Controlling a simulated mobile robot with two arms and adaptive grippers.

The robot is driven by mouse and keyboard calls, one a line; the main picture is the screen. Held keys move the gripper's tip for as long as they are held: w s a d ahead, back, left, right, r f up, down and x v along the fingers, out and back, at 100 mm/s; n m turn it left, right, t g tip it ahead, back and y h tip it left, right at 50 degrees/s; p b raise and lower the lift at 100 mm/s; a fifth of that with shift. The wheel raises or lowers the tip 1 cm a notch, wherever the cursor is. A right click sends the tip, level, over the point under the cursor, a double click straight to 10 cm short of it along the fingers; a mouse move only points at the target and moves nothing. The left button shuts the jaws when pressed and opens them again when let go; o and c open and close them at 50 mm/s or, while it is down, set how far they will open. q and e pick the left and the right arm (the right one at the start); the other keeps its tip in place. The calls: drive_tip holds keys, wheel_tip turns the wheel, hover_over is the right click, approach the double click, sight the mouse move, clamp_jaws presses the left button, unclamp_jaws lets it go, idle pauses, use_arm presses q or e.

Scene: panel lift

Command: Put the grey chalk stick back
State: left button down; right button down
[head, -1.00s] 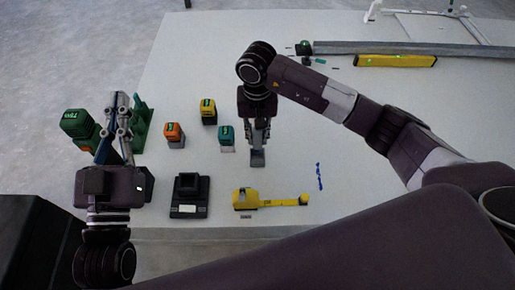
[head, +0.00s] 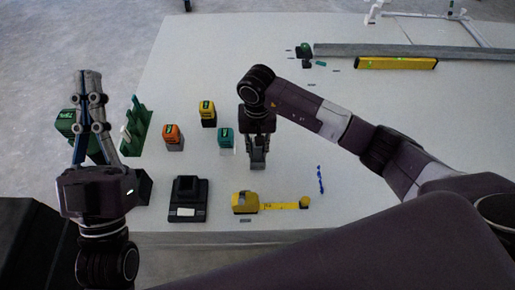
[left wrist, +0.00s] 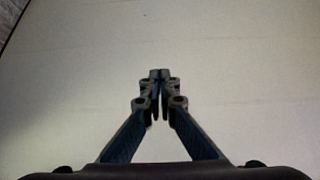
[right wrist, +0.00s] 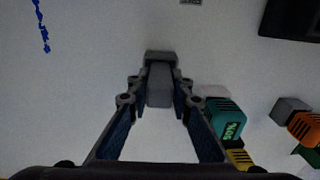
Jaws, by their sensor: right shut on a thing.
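My right gripper (head: 258,160) points down over the middle of the table. It is shut on a grey stick-like block, the grey chalk stick (right wrist: 160,86), which shows between its fingers in the right wrist view. Whether the stick touches the table is unclear. My left gripper (head: 88,74) is on the left, with its fingertips together and nothing seen between them; the tips also meet in the left wrist view (left wrist: 159,74). A green rack (head: 137,127) stands right of the left gripper, with a pale piece (head: 126,133) at its left side.
Orange (head: 173,133), yellow (head: 207,109) and teal (head: 226,137) topped blocks stand between rack and right gripper. A black device (head: 188,196) and yellow tape measure (head: 262,203) lie near the front edge. Blue marks (head: 320,179) are on the right. A yellow level (head: 396,63) lies far back.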

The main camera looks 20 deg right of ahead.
use_arm(q)
drive_tip(key=shift+s+r, duration=0.35)
use_arm(e)
drive_tip(key=shift+f, duration=0.1)
drive_tip(key=c, duration=1.7)
unclamp_jaws()
drive_tip(key=shift+c, duration=0.2)
use_arm(q)
drive_tip(key=shift+s+r+h, duration=0.1)
drive_tip(key=shift+r+h, duration=0.05)
drive_tip(key=shift+h, duration=0.15)
